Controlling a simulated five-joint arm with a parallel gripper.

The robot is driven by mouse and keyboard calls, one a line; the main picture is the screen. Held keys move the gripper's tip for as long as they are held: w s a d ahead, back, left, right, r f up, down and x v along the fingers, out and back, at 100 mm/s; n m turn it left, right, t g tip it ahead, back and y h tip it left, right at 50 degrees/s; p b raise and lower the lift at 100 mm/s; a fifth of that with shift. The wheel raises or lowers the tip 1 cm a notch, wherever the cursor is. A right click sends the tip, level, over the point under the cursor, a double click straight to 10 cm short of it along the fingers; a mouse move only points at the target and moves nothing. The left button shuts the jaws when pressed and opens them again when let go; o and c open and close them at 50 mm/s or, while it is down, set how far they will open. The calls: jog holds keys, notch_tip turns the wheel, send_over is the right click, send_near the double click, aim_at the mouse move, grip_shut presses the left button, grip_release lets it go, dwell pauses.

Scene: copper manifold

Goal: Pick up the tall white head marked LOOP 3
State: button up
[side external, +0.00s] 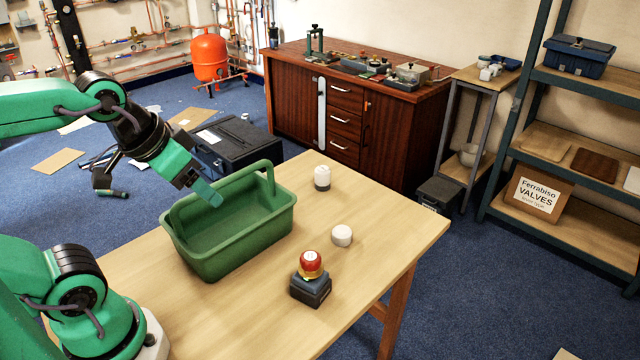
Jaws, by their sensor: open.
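A tall white head (322,176) with a dark lower band stands upright near the table's far edge, right of the green tote. Any marking on it is too small to read. A shorter white head (341,236) stands nearer, toward the table's right side. A red head (311,262) with a yellowish band sits on a dark valve block (311,289) nearer the front. My gripper (208,193) is open and tilted downward, over the green tote's left part in the picture. It is left of the tall white head and apart from it. No object shows between its fingers.
The green tote (238,254), with a raised handle, stands on the wooden table (395,226) and looks empty where its inside shows. The table around the heads is clear. A dark toolbox (235,145) stands on the floor behind the table.

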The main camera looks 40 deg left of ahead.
jog(key=shift+o, duration=0.3)
jog(key=shift+w+r, duration=0.1)
jog(key=w+a+r+n+g, duration=0.15)
jog(key=w+r, duration=0.35)
jog(key=w, duration=0.6)
jog(key=n+g, duration=0.3)
jog(key=g, duration=0.1)
send_over(323, 167)
jog(key=shift+m, duration=0.25)
jog(key=f, duration=2)
jog(key=shift+s+d+f, duration=0.1)
jog(key=shift+s+f, duration=0.1)
jog(key=shift+f, duration=0.2)
jog(key=shift+w+f, duration=0.1)
jog(key=shift+f, duration=0.25)
jog(key=shift+f, duration=0.1)
jog(key=shift+f, duration=1.2)
